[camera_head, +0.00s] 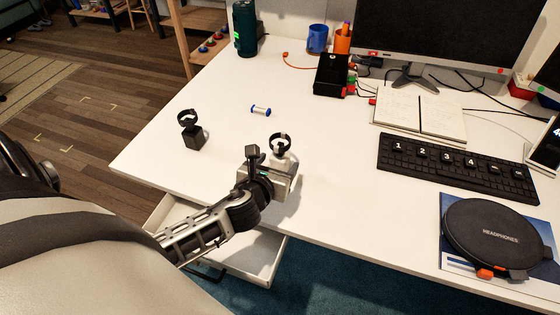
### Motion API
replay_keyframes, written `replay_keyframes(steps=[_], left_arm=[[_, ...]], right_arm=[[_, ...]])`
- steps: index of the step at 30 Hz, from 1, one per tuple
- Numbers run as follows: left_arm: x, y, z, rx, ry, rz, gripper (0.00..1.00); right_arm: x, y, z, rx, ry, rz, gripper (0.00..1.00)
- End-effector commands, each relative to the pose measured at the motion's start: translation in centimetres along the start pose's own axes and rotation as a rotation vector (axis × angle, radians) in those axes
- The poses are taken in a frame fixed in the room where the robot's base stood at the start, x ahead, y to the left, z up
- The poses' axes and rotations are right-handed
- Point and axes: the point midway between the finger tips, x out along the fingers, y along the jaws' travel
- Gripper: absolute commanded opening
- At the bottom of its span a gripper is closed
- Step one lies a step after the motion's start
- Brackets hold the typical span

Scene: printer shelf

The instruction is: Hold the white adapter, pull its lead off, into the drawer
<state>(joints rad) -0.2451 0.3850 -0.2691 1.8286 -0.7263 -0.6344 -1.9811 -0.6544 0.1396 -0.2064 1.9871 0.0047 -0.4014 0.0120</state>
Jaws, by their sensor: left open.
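The white adapter (287,159) stands on the desk near its front edge, with a black ring-shaped piece (280,143) on top, which may be its lead. My left gripper (270,166) is open at the near side of the white adapter and hides its lower part. I cannot tell whether the fingers touch it. The open drawer (250,257) sticks out under the desk's front edge, below my left arm. Its visible floor looks bare; my arm hides part of it. My right gripper is not in view.
A black block with a similar ring (193,135) stands to the left on the white desk (225,100). A keyboard (455,168), notebook (418,112) and headphones case (497,237) fill the right. The desk's middle left is mostly clear.

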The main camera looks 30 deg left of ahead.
Motion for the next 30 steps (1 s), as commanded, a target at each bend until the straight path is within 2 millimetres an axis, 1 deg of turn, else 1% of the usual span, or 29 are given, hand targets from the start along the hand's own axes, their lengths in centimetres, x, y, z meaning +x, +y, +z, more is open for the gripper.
replay_keyframes(steps=[6, 9, 12, 19, 20, 21, 23, 24, 25, 30], left_arm=[[3.0, 0.8, -0.6, -0.004, 0.0, 0.003, 0.67], [4.3, 0.8, -0.5, -0.002, -0.001, 0.002, 0.67], [5.0, 0.7, -0.5, -0.002, 0.0, 0.001, 0.67], [5.0, 0.7, -0.5, -0.002, 0.0, 0.0, 0.67], [5.0, 0.7, -0.5, -0.002, 0.0, 0.0, 0.59], [5.0, 0.7, -0.5, -0.002, 0.0, 0.0, 0.48], [5.0, 0.7, -0.5, -0.002, 0.0, 0.0, 0.31], [5.0, 0.7, -0.5, -0.002, 0.0, 0.0, 0.2], [5.0, 0.7, -0.5, -0.001, 0.0, 0.0, 0.16], [5.0, 0.7, -0.5, -0.001, -0.001, 0.0, 0.16]], right_arm=[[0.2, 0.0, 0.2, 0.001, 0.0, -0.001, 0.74], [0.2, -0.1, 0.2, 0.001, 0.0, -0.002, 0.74], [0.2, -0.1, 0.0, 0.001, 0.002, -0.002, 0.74], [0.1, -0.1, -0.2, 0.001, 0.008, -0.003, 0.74], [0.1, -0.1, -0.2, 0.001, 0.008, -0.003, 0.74], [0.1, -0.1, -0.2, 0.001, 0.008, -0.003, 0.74], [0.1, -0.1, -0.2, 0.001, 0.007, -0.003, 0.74], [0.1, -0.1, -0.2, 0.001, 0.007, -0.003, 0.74], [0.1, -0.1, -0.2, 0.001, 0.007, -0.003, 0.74], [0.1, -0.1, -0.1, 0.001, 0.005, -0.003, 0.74]])
